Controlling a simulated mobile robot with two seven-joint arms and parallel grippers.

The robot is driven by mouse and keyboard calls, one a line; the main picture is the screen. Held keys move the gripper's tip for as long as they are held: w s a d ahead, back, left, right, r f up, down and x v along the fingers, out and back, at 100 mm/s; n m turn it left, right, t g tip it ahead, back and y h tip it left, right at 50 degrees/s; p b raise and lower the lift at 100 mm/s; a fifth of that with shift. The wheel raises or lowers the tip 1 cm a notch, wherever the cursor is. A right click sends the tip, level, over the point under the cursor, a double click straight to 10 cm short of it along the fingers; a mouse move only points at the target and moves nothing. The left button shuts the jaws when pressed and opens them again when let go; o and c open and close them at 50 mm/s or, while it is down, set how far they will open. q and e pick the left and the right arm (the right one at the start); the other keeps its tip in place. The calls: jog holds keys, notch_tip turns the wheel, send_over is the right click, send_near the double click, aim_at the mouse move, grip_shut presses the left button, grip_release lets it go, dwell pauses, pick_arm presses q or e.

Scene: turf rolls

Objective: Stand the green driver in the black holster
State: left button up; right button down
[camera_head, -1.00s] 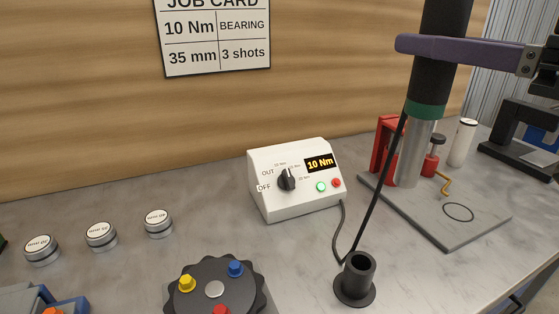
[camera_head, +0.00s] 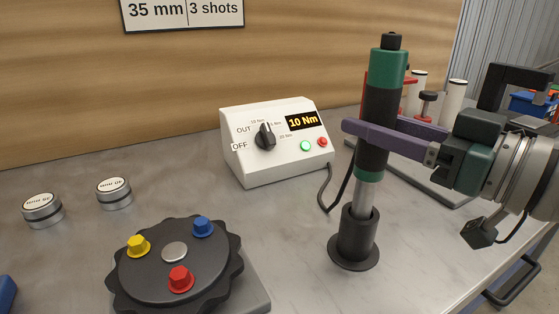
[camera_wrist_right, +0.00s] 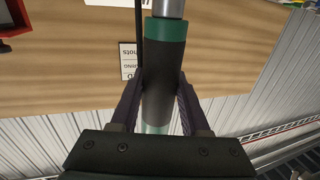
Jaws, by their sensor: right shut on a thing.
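The green driver (camera_head: 372,150) has a black and green body with a silver shaft and stands nearly upright, leaning slightly. My right gripper (camera_head: 362,128) is shut on the driver's black middle, its purple fingers on either side; the wrist view also shows the fingers around the driver (camera_wrist_right: 161,95). The black holster (camera_head: 356,238) is a short tube on a round foot on the bench. The lower end of the silver shaft goes down into the holster's mouth; its tip is hidden inside, so the depth cannot be seen. My left gripper is not in view.
A white controller box (camera_head: 270,160) reading 10 Nm stands left of the holster, its cable trailing toward the driver. A black knobbed dial (camera_head: 150,270) with coloured knobs is at front left. Silver canisters (camera_head: 114,194) stand behind it. A grey plate (camera_head: 440,183) lies behind my right gripper.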

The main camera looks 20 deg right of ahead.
aim_at(385, 166)
notch_tip(385, 166, down, 4)
jog(key=b, duration=0.2)
jog(key=shift+f+b, duration=0.25)
jog(key=shift+b, duration=0.15)
jog(key=shift+r, duration=0.15)
jog(key=shift+f, duration=0.2)
jog(key=shift+c, duration=1.9)
grip_release()
